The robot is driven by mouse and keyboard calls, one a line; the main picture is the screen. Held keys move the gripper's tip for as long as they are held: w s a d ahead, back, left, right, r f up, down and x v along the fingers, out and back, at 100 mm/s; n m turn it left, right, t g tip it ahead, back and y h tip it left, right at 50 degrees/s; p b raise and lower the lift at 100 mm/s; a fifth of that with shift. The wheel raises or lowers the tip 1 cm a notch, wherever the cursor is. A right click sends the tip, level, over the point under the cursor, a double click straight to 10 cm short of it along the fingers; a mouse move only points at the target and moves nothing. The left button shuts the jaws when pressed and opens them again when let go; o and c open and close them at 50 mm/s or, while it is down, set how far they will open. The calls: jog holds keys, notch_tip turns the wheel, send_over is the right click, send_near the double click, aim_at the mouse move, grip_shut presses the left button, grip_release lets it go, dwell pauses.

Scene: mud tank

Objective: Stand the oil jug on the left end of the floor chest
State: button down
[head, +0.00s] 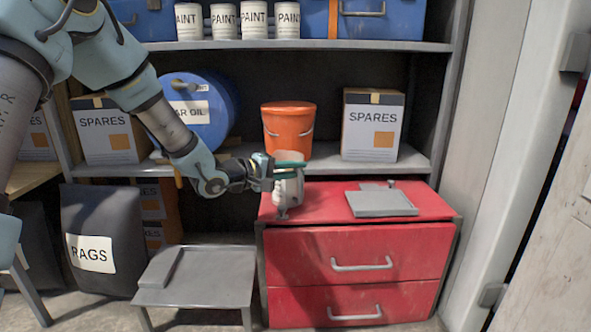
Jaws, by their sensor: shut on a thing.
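The oil jug (290,190) is a small whitish-grey container over the left end of the red floor chest (360,250). My gripper (291,170) reaches in from the left and is shut on the jug, with its green-tipped fingers across the jug's upper part. The fingers hide some of the jug. The jug's lower end is at or just above the chest top; I cannot tell whether it touches. The jug looks roughly upright.
A grey flat tray-like item (381,203) lies on the chest's right half. An orange bucket (287,131) and a spares box (372,128) stand on the shelf behind. A low grey stand (200,280) is left of the chest, beside a rags bag (100,235).

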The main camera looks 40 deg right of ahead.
jog(key=c, duration=0.9)
grip_release()
jog(key=shift+o, duration=0.2)
jog(key=shift+a+r, duration=0.1)
jog(key=s+b+v, duration=0.1)
jog(key=v, duration=1)
jog(key=shift+w+a, duration=0.4)
jog(key=shift+w, duration=0.1)
